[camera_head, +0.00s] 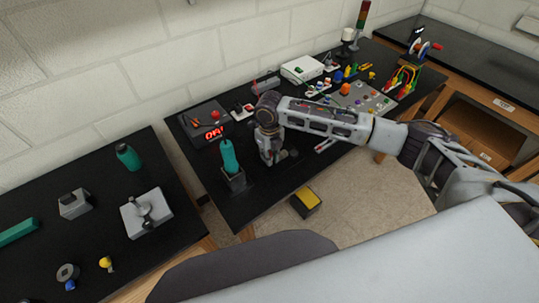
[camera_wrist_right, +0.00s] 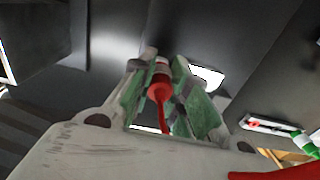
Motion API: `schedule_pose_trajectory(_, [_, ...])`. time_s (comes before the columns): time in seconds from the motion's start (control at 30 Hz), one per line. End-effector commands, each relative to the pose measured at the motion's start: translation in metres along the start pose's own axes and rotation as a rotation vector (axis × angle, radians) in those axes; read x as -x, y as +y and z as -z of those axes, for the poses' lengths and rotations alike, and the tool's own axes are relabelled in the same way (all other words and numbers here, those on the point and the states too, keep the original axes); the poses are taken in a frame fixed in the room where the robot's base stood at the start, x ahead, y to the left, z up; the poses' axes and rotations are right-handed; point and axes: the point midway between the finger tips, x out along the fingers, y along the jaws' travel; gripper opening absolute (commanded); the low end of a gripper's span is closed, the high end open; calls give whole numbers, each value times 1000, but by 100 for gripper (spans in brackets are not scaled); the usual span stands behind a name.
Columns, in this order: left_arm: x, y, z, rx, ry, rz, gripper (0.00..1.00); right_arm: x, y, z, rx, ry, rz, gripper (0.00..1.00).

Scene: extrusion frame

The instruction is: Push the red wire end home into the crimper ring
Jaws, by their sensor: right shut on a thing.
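My right gripper (camera_head: 270,155) reaches down over the black bench, just right of a teal-handled item in a dark holder. In the right wrist view, my right gripper (camera_wrist_right: 165,88) is shut with its green-padded fingers on the red wire end (camera_wrist_right: 159,90). A thin red length of it runs back toward the camera. A pale band shows at its far end between the fingertips; I cannot tell whether this is part of the wire end or a ring. I cannot make out the crimper ring for certain in either view. My left gripper is not in view.
A dark box with a red lit display (camera_head: 213,134) stands behind and left of the gripper. The teal-handled item (camera_head: 229,155) stands close on its left. A control panel (camera_head: 359,101) lies farther right. A yellow-topped box (camera_head: 306,200) is in front, below the bench.

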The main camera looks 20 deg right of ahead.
Motion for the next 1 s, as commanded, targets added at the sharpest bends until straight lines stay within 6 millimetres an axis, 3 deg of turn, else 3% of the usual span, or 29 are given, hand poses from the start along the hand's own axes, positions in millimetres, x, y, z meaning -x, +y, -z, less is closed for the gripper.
schedule_pose_trajectory(0.43, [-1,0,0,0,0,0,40,-6,0,0,0,1,0,0])
schedule_pose_trajectory(0.47, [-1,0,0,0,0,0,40,-6,0,0,0,0,0,21])
schedule_pose_trajectory(0.63, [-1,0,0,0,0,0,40,-5,0,0,0,0,0,42])
schedule_pose_trajectory(1.0, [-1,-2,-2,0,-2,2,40,-4,0,0,0,0,0,42])
